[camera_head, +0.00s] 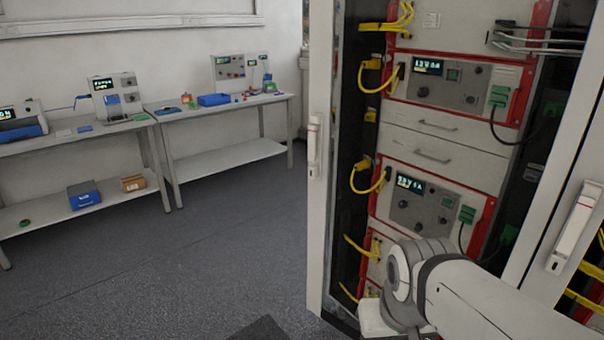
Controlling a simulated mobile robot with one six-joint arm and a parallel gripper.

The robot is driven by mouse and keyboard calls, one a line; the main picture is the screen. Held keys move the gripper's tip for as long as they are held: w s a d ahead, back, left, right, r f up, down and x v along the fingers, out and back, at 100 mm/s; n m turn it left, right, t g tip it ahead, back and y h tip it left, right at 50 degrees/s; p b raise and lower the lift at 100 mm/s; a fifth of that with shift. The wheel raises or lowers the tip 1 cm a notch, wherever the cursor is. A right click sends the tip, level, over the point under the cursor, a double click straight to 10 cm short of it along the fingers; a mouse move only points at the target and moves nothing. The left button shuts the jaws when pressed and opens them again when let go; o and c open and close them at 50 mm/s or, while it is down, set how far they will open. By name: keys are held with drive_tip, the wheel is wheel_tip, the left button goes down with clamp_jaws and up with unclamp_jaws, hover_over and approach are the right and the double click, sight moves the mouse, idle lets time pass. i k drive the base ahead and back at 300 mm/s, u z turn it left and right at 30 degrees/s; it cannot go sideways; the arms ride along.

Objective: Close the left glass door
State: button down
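The left glass door (319,200) stands open at the left side of the cabinet. Its pale frame runs upright, and a white handle (315,147) is mounted on it. I cannot tell exactly how wide it stands open. My arm reaches in from the lower right, and its rounded wrist lies low in front of the cabinet, to the right of the door's frame. My gripper's fingers are not visible. I see no contact between my arm and the door.
The cabinet holds red-framed instruments (440,85) with yellow and green cables. A second pale door frame with a white handle (574,228) leans across the right side. Benches with devices (225,110) line the left wall. Dark floor (190,260) before them is clear.

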sight(590, 76)
drive_tip(key=u, duration=0.45)
drive_tip(key=i, duration=0.95)
drive_tip(key=z, duration=0.4)
